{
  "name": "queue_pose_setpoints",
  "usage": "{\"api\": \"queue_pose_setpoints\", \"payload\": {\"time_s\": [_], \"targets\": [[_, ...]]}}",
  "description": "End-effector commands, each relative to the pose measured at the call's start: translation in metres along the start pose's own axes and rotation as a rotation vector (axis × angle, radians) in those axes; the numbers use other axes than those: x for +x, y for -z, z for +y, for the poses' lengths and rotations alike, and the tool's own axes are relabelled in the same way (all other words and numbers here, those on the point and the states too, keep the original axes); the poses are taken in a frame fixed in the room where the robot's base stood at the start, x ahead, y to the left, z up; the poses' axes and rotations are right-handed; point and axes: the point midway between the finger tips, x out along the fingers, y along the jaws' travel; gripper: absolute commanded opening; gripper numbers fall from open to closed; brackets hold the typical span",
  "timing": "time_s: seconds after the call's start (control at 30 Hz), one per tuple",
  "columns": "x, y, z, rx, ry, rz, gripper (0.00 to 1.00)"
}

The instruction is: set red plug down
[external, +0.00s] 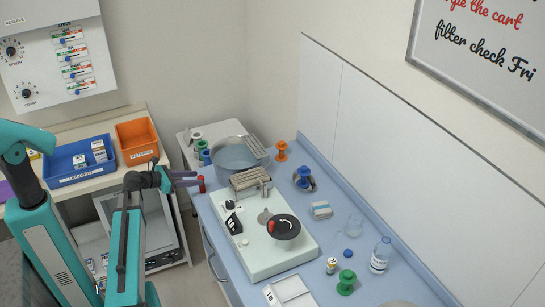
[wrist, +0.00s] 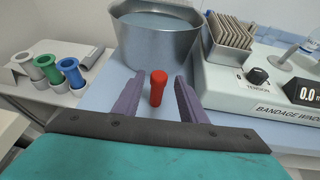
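The red plug (wrist: 158,88) stands upright between the two purple fingers of my gripper (wrist: 158,78) in the wrist view. A gap shows on each side of the plug, so the fingers are open around it and not touching it. In the external view the red plug (external: 201,184) is at the left edge of the blue counter (external: 222,260), just beyond the tips of my gripper (external: 190,179). Its base appears to rest on the counter.
A metal basin (wrist: 155,40) stands right behind the plug. The bandage winder (wrist: 262,88) is to the right. A rack with grey, green and blue plugs (wrist: 52,75) is at the left. An orange bin (external: 137,140) and blue bin (external: 80,163) sit on the side bench.

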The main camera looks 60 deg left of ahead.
Motion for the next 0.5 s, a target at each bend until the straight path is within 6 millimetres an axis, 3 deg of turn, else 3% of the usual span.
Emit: {"api": "queue_pose_setpoints", "payload": {"time_s": [0.3,0.5], "targets": [[-0.05,0.001,0.0,0.0,-0.003,0.0,0.38],[-0.073,0.0,0.0,-0.001,-0.002,0.0,0.38]]}}
